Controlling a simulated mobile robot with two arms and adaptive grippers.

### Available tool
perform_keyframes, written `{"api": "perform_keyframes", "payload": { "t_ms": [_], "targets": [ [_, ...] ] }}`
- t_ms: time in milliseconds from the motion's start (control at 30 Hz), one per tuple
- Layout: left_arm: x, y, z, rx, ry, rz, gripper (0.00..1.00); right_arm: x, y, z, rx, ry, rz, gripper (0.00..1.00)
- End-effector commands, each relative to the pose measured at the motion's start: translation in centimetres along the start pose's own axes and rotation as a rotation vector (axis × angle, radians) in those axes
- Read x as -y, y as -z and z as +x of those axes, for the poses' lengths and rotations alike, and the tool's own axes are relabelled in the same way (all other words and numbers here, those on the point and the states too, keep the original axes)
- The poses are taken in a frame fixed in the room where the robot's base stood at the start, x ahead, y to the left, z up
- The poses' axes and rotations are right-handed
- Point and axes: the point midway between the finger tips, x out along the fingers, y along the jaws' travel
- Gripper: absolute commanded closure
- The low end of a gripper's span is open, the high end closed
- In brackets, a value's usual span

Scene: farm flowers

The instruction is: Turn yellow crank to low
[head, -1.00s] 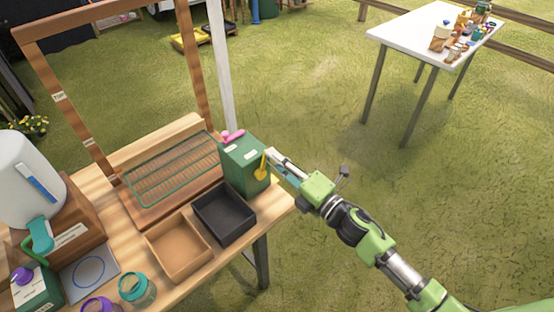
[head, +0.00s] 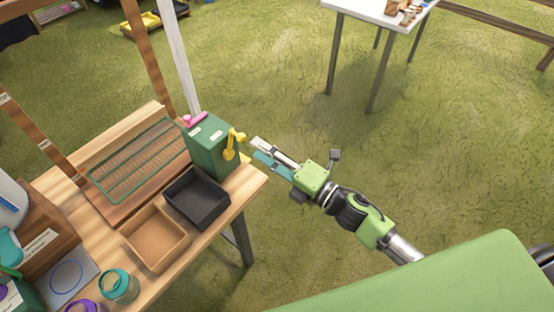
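The yellow crank (head: 231,143) is on the right side of a green box (head: 208,143) at the back right corner of the wooden workbench. Its arm slants, with the knob end at the upper right. My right gripper (head: 256,151) is just right of the crank, with a small gap between them in the picture. Its two fingers look apart, with nothing between them. A pink handle (head: 194,119) sits on top of the green box. The labels on the box are too small to read. My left gripper is not in view.
A black tray (head: 222,212) and a tan wooden tray (head: 182,243) stand in front of the green box. A wire rack (head: 119,188) lies behind them. Jars (head: 119,287) stand at the front left. Grass right of the bench is open, with a white table (head: 375,12) beyond.

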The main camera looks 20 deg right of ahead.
Motion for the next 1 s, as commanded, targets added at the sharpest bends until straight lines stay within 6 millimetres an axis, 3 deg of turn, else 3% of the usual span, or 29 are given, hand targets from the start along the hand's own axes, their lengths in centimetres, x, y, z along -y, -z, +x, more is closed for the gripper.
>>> {"api": "perform_keyframes", "payload": {
  "t_ms": [100,300,1000],
  "targets": [
    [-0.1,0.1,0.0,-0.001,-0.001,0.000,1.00,0.1,0.1,-2.3,0.000,0.003,0.001,0.67],
    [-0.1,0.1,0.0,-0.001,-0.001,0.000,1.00,0.0,0.1,-4.6,-0.001,0.000,0.000,0.67],
    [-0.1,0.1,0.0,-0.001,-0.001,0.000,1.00,0.4,-0.1,-5.1,0.006,0.007,0.011,0.67]
  ]
}}
